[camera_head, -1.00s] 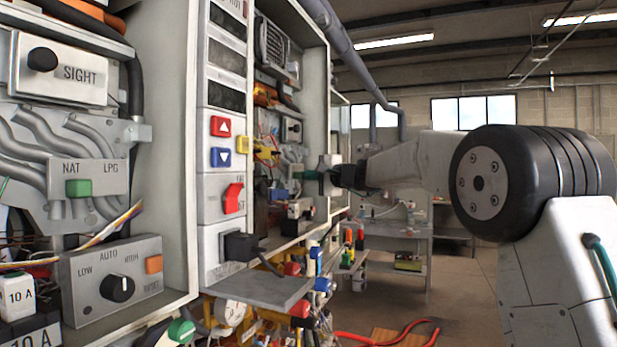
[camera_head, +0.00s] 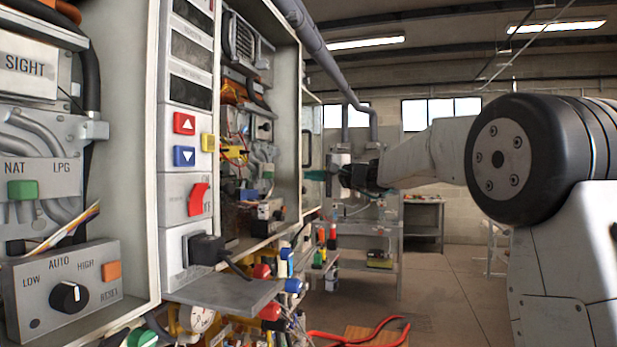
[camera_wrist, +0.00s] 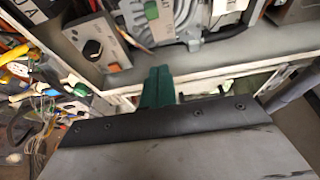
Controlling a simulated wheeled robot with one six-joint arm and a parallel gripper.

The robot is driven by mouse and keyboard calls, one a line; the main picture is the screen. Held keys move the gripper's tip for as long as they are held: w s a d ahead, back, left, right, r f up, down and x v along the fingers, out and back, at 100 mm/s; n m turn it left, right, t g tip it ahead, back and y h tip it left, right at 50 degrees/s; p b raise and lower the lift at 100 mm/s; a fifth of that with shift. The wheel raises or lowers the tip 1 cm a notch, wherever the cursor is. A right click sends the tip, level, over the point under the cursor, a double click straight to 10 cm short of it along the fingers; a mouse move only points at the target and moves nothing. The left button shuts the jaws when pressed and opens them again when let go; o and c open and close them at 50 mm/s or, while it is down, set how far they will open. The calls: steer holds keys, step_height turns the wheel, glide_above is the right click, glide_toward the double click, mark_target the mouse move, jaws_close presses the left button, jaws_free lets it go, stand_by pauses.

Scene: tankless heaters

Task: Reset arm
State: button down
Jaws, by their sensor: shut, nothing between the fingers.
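My gripper (camera_head: 313,175) shows in the head view with green fingertips, at the end of my arm reaching in from the right. It points left, in front of the right edge of the open heater cabinet (camera_head: 311,137), and looks clear of it. In the wrist view my green fingers (camera_wrist: 157,86) are together with nothing between them. Beyond them lie a cabinet edge and a grey control box with a black knob (camera_wrist: 92,48).
The left heater's panel has a black knob (camera_head: 69,297) and a green switch (camera_head: 23,190). A red rocker switch (camera_head: 198,199) and a grey shelf (camera_head: 222,291) sit on the middle column. A workbench (camera_head: 378,229) stands behind.

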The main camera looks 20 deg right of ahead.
stand_by(0.3)
steer(key=s+a+f+n+g+h, duration=0.1)
steer(key=s+a+f+n+g, duration=0.3)
steer(key=s+f, duration=0.55)
steer(key=s+a+f+n+g+h, duration=0.1)
steer(key=s+a+f+g, duration=0.1)
steer(key=s+f+g, duration=0.55)
steer(key=s+d+f+n+h, duration=0.1)
steer(key=s+f, duration=0.3)
steer(key=s, duration=0.8)
steer(key=s+d+f+n+g+h, duration=0.1)
steer(key=s+d+f+n+h, duration=0.1)
steer(key=s, duration=1)
steer(key=s+d+f+n+g+h, duration=0.1)
steer(key=s+f+n+h, duration=0.2)
steer(key=s, duration=0.9)
steer(key=shift+s+d+f+h, duration=0.4)
steer(key=shift+f+h, duration=0.8)
steer(key=shift+f, duration=0.8)
